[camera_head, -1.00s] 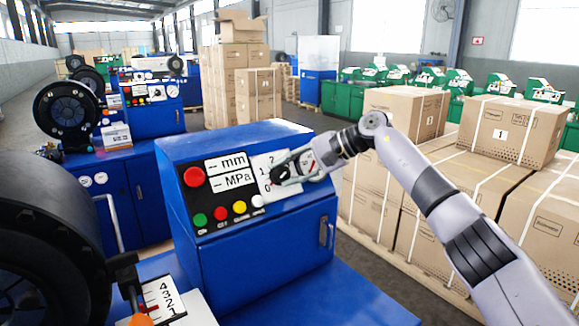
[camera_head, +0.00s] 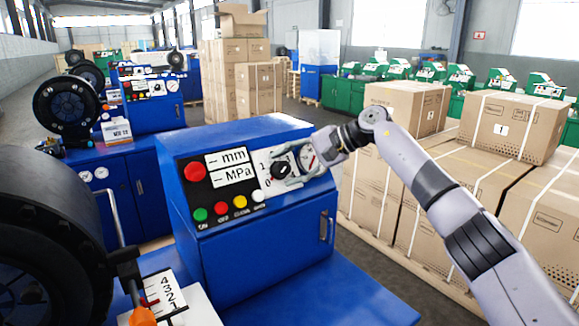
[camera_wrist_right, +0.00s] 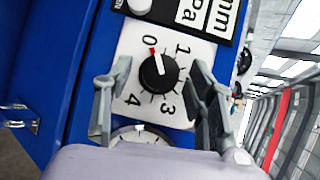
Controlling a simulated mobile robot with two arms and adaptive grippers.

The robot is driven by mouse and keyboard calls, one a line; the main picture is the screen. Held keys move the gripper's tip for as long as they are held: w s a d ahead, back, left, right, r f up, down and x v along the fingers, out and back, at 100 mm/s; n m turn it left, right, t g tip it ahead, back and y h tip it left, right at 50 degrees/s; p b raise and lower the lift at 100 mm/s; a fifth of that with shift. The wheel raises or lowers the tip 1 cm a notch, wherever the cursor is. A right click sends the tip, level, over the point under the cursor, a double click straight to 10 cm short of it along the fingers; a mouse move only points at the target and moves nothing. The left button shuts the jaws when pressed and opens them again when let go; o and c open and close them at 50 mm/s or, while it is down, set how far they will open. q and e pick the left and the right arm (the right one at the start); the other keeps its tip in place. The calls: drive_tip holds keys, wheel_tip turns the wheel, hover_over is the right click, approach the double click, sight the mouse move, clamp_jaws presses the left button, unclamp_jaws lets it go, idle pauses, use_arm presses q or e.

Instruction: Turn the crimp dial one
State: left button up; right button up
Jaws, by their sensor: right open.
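The crimp dial (camera_head: 281,170) is a black round knob on a white plate on the blue machine's slanted panel. In the right wrist view the knob (camera_wrist_right: 157,73) has a red pointer aimed near the 0. The numerals 1, 3 and 4 also show; the 2 is hidden behind a finger. My right gripper (camera_head: 287,171) is at the dial. In the wrist view its open fingers (camera_wrist_right: 151,77) stand on either side of the knob, with gaps to it. I cannot tell their exact height over the panel. My left gripper is not in view.
A round gauge (camera_wrist_right: 135,138) sits beside the dial plate. A red button (camera_head: 195,171), small coloured buttons and mm/MPa displays are left of the dial. A large black crimper head (camera_head: 50,235) stands front left. Stacked cartons (camera_head: 400,180) lie right, behind my right arm.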

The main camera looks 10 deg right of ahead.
drive_tip(key=v, duration=1.2)
